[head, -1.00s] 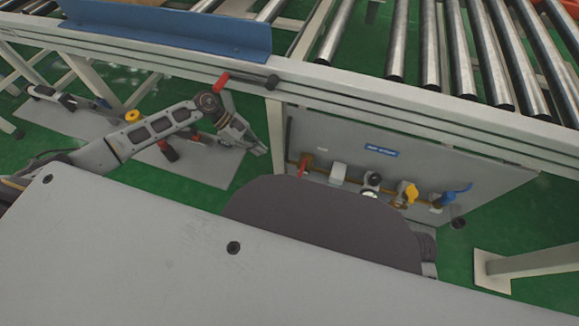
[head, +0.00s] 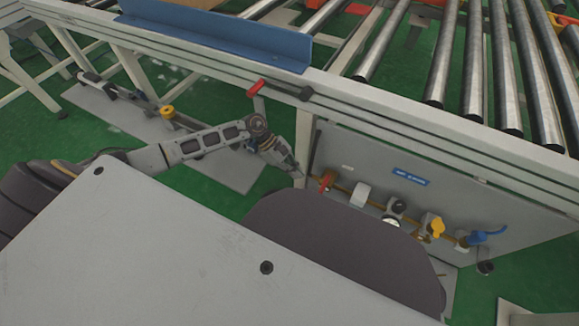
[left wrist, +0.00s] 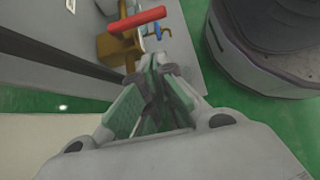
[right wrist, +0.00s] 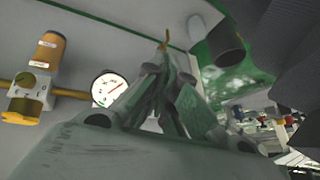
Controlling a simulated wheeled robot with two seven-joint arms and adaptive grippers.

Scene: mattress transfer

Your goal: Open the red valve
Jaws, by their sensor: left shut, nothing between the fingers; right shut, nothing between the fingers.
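The red valve (head: 327,180) is at the left end of a brass pipe on the grey panel under the conveyor. Its red handle (left wrist: 136,20) shows at the top of the left wrist view, above the fingertips. My left gripper (head: 298,179) is shut and empty, just left of the red valve in the head view, apart from it. It also shows in the left wrist view (left wrist: 157,72). My right gripper (right wrist: 168,62) is shut and empty in the right wrist view, close to a round gauge (right wrist: 109,88). It is hidden in the head view.
The panel also bears a white fitting (head: 360,194), a yellow valve (head: 432,226) and a blue valve (head: 486,235). A roller conveyor (head: 440,60) with a blue rail (head: 215,36) runs above. Another red lever (head: 266,86) sits on its frame. Green floor (head: 60,150) is open at left.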

